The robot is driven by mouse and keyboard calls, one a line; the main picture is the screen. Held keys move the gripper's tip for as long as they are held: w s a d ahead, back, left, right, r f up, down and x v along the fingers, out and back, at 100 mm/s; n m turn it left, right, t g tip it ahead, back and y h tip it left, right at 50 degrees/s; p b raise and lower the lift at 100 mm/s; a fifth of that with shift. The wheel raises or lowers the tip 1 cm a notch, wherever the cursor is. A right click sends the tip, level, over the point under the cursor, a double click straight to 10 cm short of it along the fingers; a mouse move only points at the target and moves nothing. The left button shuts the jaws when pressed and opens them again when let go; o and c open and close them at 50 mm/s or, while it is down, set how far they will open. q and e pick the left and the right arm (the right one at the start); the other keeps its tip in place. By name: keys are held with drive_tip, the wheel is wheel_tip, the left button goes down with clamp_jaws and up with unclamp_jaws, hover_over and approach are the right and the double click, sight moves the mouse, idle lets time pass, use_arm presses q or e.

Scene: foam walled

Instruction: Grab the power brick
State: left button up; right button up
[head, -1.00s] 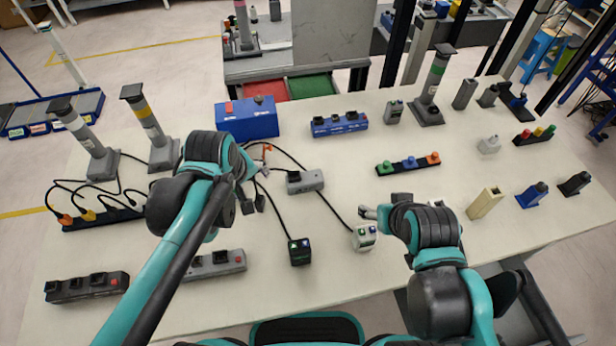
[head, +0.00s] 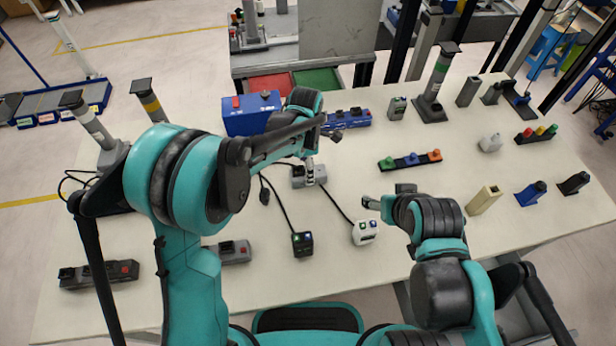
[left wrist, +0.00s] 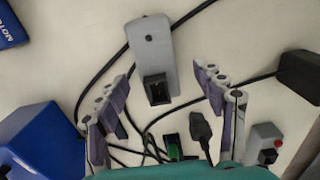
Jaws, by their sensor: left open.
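Several box-like blocks lie on the table, and I cannot tell for certain which is the power brick. A grey block with a black socket (left wrist: 152,50) lies between the open fingers of my left gripper (left wrist: 157,88) in the left wrist view, with no visible grip on it. In the head view my left gripper (head: 311,168) is over that grey block (head: 299,179), partly hiding it. A black block (head: 302,244) and a white block (head: 364,232) with cords sit nearer. My right gripper (head: 372,203) is above the table near the white block; its fingers are too small to read.
A blue box (head: 245,114) and a blue strip (head: 355,119) stand behind my left gripper. Black cords (left wrist: 95,85) run around the grey block. A strip with coloured knobs (head: 410,160) lies right of centre. Bare table lies in the front middle.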

use_arm(q)
drive_tip(key=f, duration=0.1)
drive_tip(key=f+b, duration=0.1)
drive_tip(key=f, duration=0.1)
drive_tip(key=f+b, duration=0.1)
drive_tip(key=shift+w+d+f, duration=0.3)
drive_tip(key=shift+f, duration=0.05)
use_arm(e)
wheel_tip(320, 180, down, 2)
drive_tip(key=shift+f, duration=0.25)
use_arm(q)
drive_tip(key=shift+r, duration=0.1)
use_arm(e)
drive_tip(key=shift+r, duration=0.1)
use_arm(q)
drive_tip(key=c, duration=1.4)
drive_tip(key=shift+r, duration=0.1)
drive_tip(key=shift+c, duration=0.2)
